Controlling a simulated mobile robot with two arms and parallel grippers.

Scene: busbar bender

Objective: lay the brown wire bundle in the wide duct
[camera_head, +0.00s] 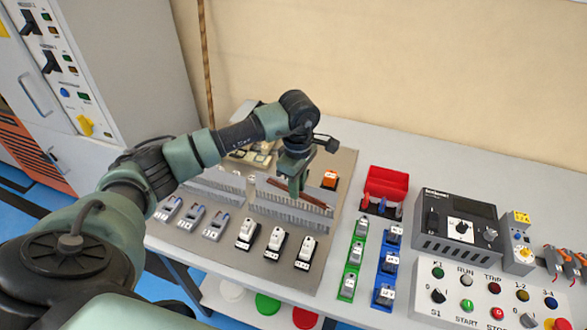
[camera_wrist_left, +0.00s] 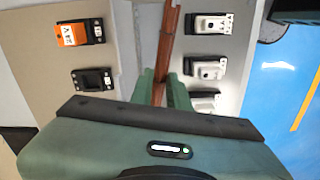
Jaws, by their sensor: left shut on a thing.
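The brown wire bundle (camera_head: 314,201) is held in my left gripper (camera_head: 296,188), whose fingers are shut on it. In the left wrist view the bundle (camera_wrist_left: 168,40) runs up and away from between the green fingers (camera_wrist_left: 160,88). Two grey slotted ducts stand on the panel: one at the right (camera_head: 290,211) and one at the left (camera_head: 214,187). The bundle is at the right duct, along its upper part. I cannot tell whether it is inside or just above it, nor which duct is wider. The gripper hides the bundle's near part. My right gripper is out of view.
The beige panel (camera_head: 335,220) carries white switches (camera_head: 276,241) in front of the ducts and an orange module (camera_head: 330,179) behind. To the right are a red bin (camera_head: 386,184), green and blue rails of modules, and a control box (camera_head: 490,300).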

